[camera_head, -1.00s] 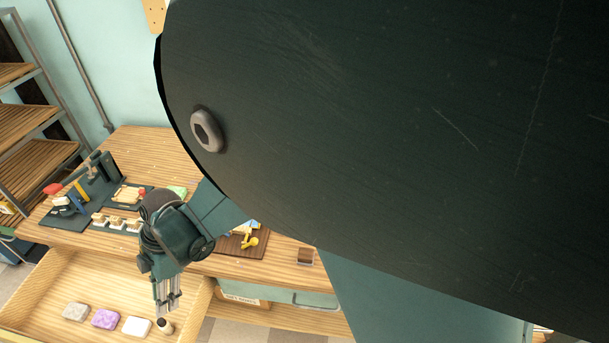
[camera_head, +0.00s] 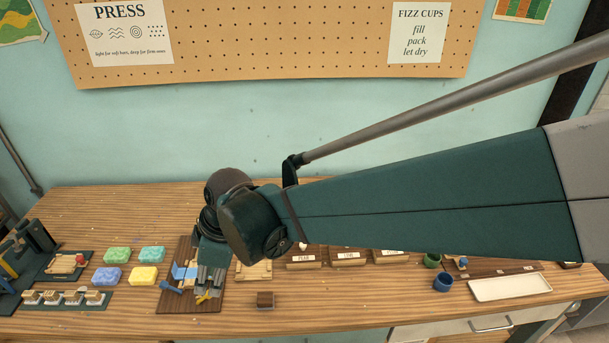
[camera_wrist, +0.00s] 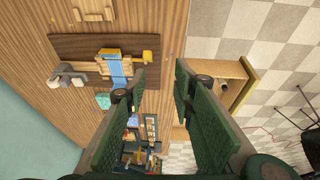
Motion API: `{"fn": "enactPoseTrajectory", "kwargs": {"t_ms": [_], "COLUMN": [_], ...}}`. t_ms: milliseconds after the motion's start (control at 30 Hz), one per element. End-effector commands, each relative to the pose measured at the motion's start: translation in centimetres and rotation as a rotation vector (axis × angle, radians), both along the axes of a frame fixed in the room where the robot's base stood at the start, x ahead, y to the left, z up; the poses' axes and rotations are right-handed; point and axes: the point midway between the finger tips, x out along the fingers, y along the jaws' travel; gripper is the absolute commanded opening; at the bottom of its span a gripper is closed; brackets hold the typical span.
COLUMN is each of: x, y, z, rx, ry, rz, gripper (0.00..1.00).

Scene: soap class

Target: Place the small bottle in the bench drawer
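My gripper (camera_head: 208,282) points down over the dark board on the bench. In the wrist view its two green fingers stand apart, with nothing held between them (camera_wrist: 160,75). The bench drawer (camera_wrist: 250,76) is pulled out; part of it shows in the wrist view at the bench front, beyond the right finger. A small dark spot in the drawer near its corner may be the small bottle, but it is too small to be sure.
Under the gripper the dark board (camera_head: 175,300) holds blue and yellow pieces. Soap bars (camera_head: 144,275) lie to its left, labelled wooden blocks (camera_head: 345,258) to its right. Blue and green cups and a white tray (camera_head: 510,287) stand far right. The bench's back strip is clear.

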Motion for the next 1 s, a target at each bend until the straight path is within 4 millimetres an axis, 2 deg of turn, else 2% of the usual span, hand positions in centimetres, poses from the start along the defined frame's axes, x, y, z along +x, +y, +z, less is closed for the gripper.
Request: {"fn": "enactPoseTrajectory", "kwargs": {"t_ms": [33, 467, 767, 1000], "x": [0.4, 2.4, 2.2, 1.2], "y": [-1.6, -13.3, -21.2, -27.1], "z": [0.6, 4.4, 6.2, 7.2], "rx": [0.003, 0.041, 0.081, 0.121], "ry": [-0.004, -0.04, -0.07, -0.096], "rz": [-0.05, -0.458, -0.737, -0.954], "gripper": [0.26, 0.26, 0.26, 0.26]}}
